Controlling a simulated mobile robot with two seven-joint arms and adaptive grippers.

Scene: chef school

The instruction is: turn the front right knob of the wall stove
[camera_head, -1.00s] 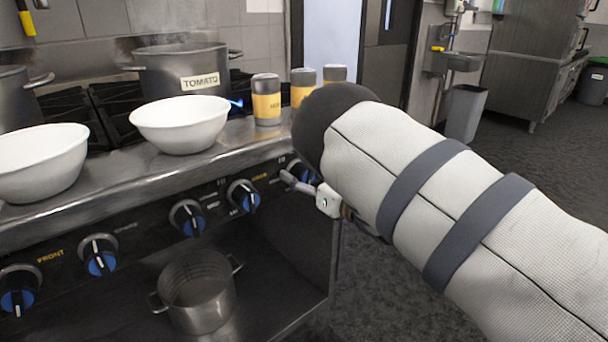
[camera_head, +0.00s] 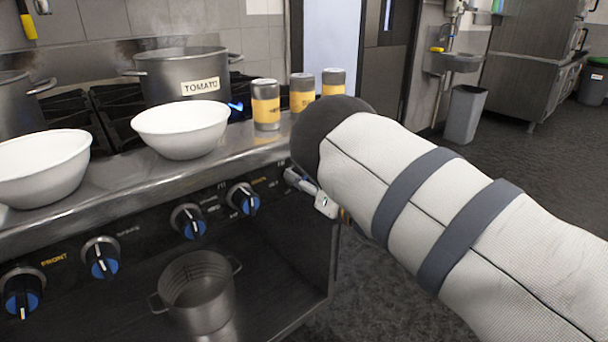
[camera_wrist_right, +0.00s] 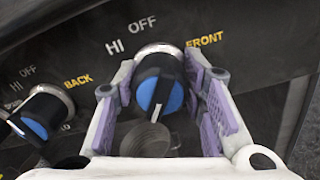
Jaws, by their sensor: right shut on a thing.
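The front right knob (camera_wrist_right: 160,85) is a black and blue dial with a silver collar, beside the yellow FRONT label in the right wrist view. My right gripper (camera_wrist_right: 163,72) has its purple-padded fingers on both sides of the knob and is shut on it. The knob's pointer slants down and left in that view. In the head view my right gripper (camera_head: 305,185) is at the right end of the stove's control panel (camera_head: 140,225), and my forearm and gripper hide the knob. My left gripper is not in view.
Neighbouring knobs, such as one by the BACK label (camera_wrist_right: 42,115), line the panel. White bowls (camera_head: 180,128) and yellow-labelled shakers (camera_head: 265,105) stand on the ledge above. A TOMATO pot (camera_head: 185,72) steams behind. A metal pot (camera_head: 198,290) sits on the lower shelf.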

